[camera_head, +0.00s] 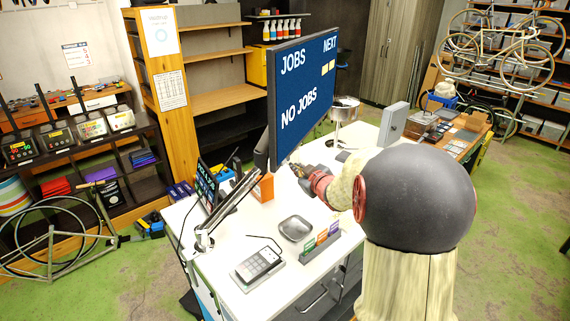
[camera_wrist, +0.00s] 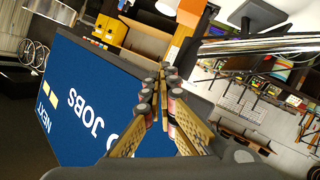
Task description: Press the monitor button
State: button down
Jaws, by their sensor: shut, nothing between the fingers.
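The monitor (camera_head: 303,88) stands on the white table with its blue screen lit, reading "JOBS", "NEXT" and "NO JOBS". In the wrist view the monitor (camera_wrist: 80,105) fills the left side, turned nearly upside down. My gripper (camera_head: 297,168) is just below and in front of the screen's lower edge. In the wrist view my gripper (camera_wrist: 163,76) has its fingertips together, with nothing between them, overlapping the monitor's edge. I cannot tell whether it touches the monitor. I cannot make out a button; it may be hidden by the fingers or too small.
The white table (camera_head: 225,262) carries a keypad device (camera_head: 259,265), a grey dish (camera_head: 295,228), a card holder (camera_head: 318,246) and an orange block (camera_head: 263,187). A tilted tablet (camera_head: 207,187) and a thin metal arm (camera_head: 232,208) stand left of my gripper.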

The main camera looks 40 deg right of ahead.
dwell(0.3)
jog(key=shift+w+a, duration=0.25)
jog(key=shift+w, duration=0.15)
jog(key=shift+w+a+b, duration=0.2)
jog(key=shift+w+b, duration=0.15)
jog(key=shift+w, duration=0.05)
dwell(0.7)
jog(key=shift+s+d, duration=0.1)
jog(key=shift+s+d+p, duration=0.35)
jog(key=shift+s+p, duration=0.05)
jog(key=shift+s, duration=0.3)
jog(key=shift+s, duration=0.1)
jog(key=s+d, duration=0.1)
jog(key=s+d+p, duration=0.1)
jog(key=s, duration=0.1)
jog(key=s+p, duration=0.1)
jog(key=s, duration=0.1)
jog(key=shift+d, duration=0.4)
